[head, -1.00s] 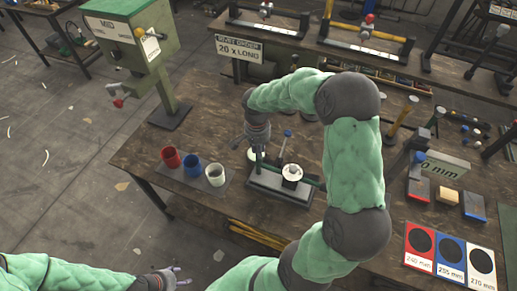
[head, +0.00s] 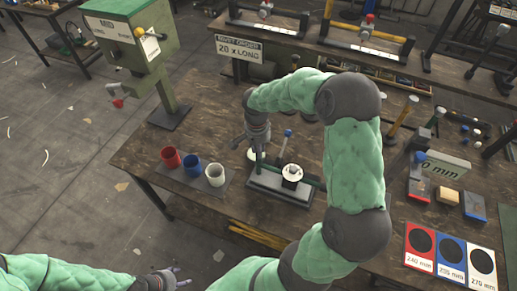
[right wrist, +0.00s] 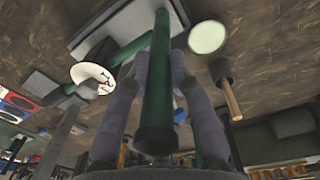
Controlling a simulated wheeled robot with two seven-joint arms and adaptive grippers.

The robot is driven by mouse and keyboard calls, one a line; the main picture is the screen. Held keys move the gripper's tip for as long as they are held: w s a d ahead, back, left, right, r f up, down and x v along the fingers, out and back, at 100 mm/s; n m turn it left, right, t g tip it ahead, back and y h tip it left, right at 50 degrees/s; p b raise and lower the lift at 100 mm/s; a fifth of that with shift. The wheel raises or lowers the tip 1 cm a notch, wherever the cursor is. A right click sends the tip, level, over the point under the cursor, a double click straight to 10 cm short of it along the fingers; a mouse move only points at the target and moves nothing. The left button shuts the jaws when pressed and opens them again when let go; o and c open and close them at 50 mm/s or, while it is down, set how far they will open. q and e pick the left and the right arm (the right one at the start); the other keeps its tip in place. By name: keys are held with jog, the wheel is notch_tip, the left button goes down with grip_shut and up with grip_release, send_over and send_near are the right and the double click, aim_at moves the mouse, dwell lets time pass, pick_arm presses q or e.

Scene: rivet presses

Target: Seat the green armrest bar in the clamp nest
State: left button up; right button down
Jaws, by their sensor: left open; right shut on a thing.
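The green armrest bar (right wrist: 157,95) is a dark green round bar in the right wrist view, between the fingers of my right gripper (right wrist: 160,75). Its near end points at the camera and its far end reaches the grey base plate. In the head view my right gripper (head: 257,148) points down at the left end of the clamp nest's grey base (head: 278,190). A white disc (head: 292,172) sits on the nest, with dark green lengths beside it. I cannot tell whether the bar is seated. My left gripper (head: 172,274) is open and empty at the bottom left.
Red (head: 170,157), blue (head: 191,166) and white (head: 215,175) cups stand on a mat left of the nest. A green press (head: 135,40) stands at the back left. Red, blue and white size cards (head: 450,257) lie at right. A blue-topped tool (head: 286,143) stands behind the nest.

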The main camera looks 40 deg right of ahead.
jog(key=shift+f+b, duration=0.95)
jog(key=shift+f, duration=0.15)
dwell(0.5)
jog(key=c, duration=1)
grip_release()
jog(key=r, duration=1.2)
jog(key=shift+w+a, duration=0.1)
jog(key=shift+w, duration=0.15)
